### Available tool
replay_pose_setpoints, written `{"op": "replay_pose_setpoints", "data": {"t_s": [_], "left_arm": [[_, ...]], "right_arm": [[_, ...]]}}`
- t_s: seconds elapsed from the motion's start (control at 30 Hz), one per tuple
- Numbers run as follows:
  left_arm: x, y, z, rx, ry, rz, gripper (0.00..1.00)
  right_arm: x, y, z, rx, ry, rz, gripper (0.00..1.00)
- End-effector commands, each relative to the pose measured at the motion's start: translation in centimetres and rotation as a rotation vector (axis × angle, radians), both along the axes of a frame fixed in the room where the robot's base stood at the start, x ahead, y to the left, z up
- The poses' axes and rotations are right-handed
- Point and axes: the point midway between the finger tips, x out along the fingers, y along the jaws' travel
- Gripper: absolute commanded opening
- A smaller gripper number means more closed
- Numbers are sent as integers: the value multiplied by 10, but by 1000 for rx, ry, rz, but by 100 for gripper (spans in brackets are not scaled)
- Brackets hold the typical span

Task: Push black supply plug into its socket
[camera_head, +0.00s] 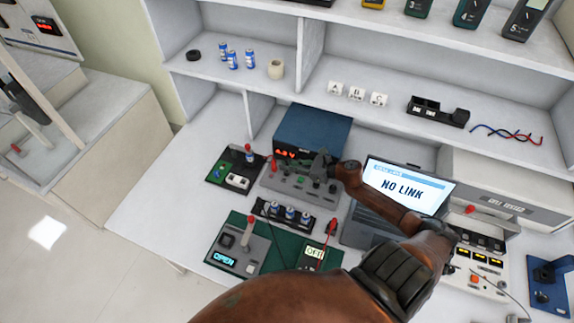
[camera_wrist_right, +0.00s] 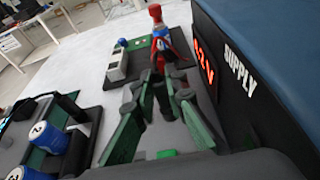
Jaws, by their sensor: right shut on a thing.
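The supply is a blue box (camera_head: 313,130) with a red lit display and a grey front ledge (camera_head: 285,184). My right gripper (camera_head: 322,163) is over this ledge, close to the box front. In the right wrist view its green-and-dark fingers (camera_wrist_right: 163,90) are closed on a small dark thing, most likely the black supply plug. The fingers largely hide the plug, so its fit to the socket cannot be told. A red plug (camera_wrist_right: 157,40) stands just beyond the fingertips; it also shows in the head view (camera_head: 273,163). My left gripper is not in view.
A screen reading NO LINK (camera_head: 402,188) stands right of the gripper, under my forearm. A rack of blue-and-white cells (camera_head: 289,213) and a green board (camera_head: 240,250) with a lever and an OPEN display lie in front. A shelf (camera_head: 365,115) runs behind.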

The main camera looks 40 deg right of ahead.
Motion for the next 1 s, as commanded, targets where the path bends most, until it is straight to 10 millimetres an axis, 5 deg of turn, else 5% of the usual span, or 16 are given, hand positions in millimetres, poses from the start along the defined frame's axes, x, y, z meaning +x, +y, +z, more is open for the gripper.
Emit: {"op": "replay_pose_setpoints", "data": {"t_s": [0.2, 0.23, 0.5, 0.8, 1.0], "left_arm": [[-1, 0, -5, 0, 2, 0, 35], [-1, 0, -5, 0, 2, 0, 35], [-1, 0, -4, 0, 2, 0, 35], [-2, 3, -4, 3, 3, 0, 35], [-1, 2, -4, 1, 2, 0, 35]], "right_arm": [[0, 0, -6, 0, 0, 0, 0], [0, 0, -5, 0, 0, 0, 14], [0, 0, -4, 0, 0, 0, 32], [0, 0, -3, -1, 0, 0, 32], [0, -1, 22, -5, -1, 1, 32]]}}
